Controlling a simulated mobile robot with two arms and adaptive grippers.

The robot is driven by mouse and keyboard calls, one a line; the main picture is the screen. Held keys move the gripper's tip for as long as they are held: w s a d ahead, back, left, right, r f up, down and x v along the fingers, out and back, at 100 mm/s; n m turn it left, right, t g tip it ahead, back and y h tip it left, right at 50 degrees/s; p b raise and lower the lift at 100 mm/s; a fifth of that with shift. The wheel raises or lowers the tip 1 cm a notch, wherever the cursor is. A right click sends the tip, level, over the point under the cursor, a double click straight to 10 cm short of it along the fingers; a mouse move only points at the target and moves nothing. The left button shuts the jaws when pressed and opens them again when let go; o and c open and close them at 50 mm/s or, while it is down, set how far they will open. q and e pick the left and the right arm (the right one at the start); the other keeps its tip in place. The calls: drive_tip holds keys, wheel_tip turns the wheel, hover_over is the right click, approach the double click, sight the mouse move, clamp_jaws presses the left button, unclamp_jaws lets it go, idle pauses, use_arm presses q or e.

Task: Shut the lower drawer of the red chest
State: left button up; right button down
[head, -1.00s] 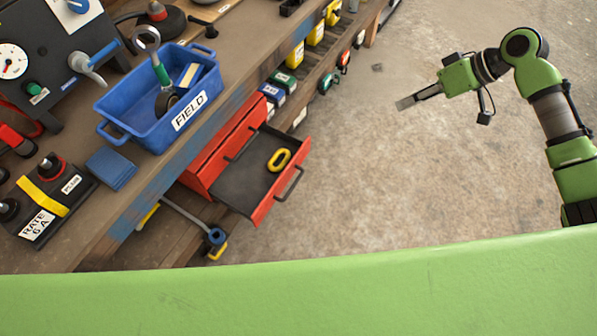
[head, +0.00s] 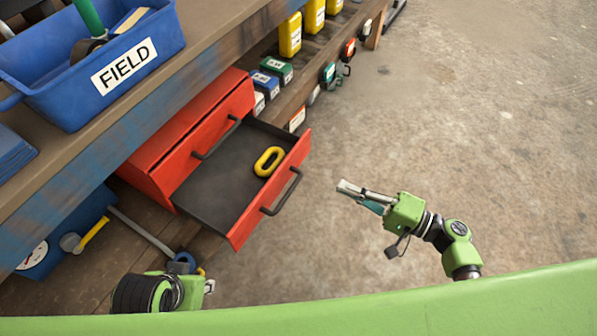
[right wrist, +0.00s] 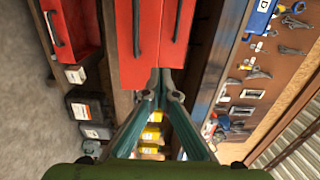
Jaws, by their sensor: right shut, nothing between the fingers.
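The red chest (head: 150,165) stands on the shelf under the bench. Its lower drawer (head: 292,190) is pulled well out, with a dark handle on its front and a yellow ring (head: 268,161) lying inside. The upper drawer (head: 222,125) is shut. My right gripper (head: 342,187) is shut and empty, out in front of the lower drawer and to its right, apart from it. In the right wrist view, the shut fingers (right wrist: 159,82) point toward the chest, and the lower drawer's front (right wrist: 72,28) shows at upper left. My left gripper's fingers are not visible; only part of that arm shows.
A blue bin labelled FIELD (head: 130,75) stands on the bench above the chest. Several yellow, green and blue containers (head: 275,70) line the shelf beyond the drawer. A blue box (head: 65,235) sits below. The concrete floor (head: 450,130) right of the drawer is clear.

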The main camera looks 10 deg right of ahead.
approach(287, 161)
drive_tip(key=x, duration=0.7)
idle(0.3)
